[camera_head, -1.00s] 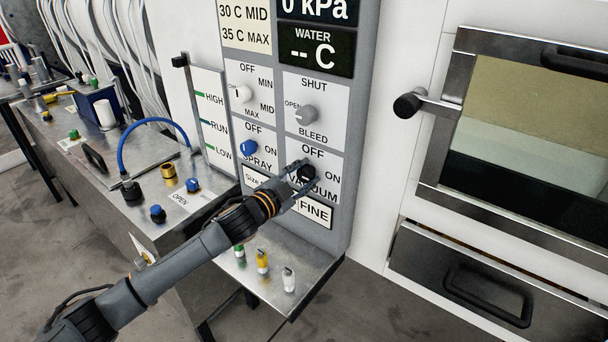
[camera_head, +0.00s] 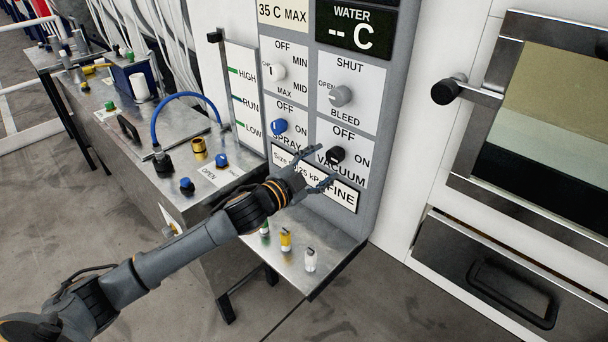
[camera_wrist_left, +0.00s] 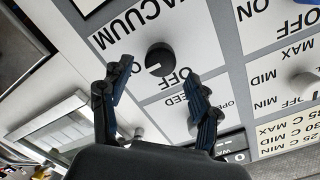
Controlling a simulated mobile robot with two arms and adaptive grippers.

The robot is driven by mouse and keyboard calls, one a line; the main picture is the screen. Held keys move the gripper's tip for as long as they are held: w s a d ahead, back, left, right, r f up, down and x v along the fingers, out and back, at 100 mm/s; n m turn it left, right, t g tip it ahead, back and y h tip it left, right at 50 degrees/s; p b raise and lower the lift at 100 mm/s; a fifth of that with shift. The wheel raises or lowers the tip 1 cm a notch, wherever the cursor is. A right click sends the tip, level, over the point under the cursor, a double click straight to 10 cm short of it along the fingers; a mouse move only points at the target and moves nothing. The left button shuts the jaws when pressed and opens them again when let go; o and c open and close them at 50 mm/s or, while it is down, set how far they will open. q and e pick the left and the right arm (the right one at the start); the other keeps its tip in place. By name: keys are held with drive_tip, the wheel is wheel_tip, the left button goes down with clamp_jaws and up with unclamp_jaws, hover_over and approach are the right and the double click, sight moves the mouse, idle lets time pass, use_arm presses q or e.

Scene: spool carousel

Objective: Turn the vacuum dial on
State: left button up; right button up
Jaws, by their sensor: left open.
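The black vacuum dial (camera_head: 335,155) sits on the grey control panel, with OFF above it and ON to its right in the head view. My left gripper (camera_head: 321,168) is open and empty, in front of the panel just below left of the dial in the head view. In the wrist view its fingers stand apart, one either side of the dial, and appear clear of it. My right gripper is not in view.
A blue spray dial (camera_head: 279,127) and a grey bleed dial (camera_head: 341,96) are close by on the panel. A metal shelf (camera_head: 335,254) with small coloured fittings lies below my arm. A steel door frame (camera_head: 492,112) with a handle stands to the right.

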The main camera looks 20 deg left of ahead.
use_arm(q)
drive_tip(key=v, duration=0.7)
drive_tip(key=shift+s+r, duration=0.1)
drive_tip(key=s+d+f+n+g+y, duration=0.2)
drive_tip(key=s+f+n+g+y, duration=0.4)
drive_tip(key=s+f, duration=0.65)
drive_tip(key=s+d+f+n+g, duration=0.1)
drive_tip(key=s+f+n+g, duration=0.3)
drive_tip(key=s, duration=0.5)
drive_tip(key=s+f+n+g, duration=0.1)
drive_tip(key=s+f+g, duration=0.2)
drive_tip(key=s+f, duration=0.5)
drive_tip(key=s+f+g, duration=0.1)
drive_tip(key=s+f, duration=0.1)
drive_tip(key=f, duration=1)
drive_tip(key=s+f, duration=0.2)
drive_tip(key=f, duration=1.1)
drive_tip(key=s+a+f+g, duration=0.1)
drive_tip(key=s+a+f, duration=0.1)
drive_tip(key=s+f, duration=1.2)
drive_tip(key=shift+s+a+f+g, duration=0.15)
drive_tip(key=shift+s+a+g, duration=0.2)
drive_tip(key=shift+s, duration=0.5)
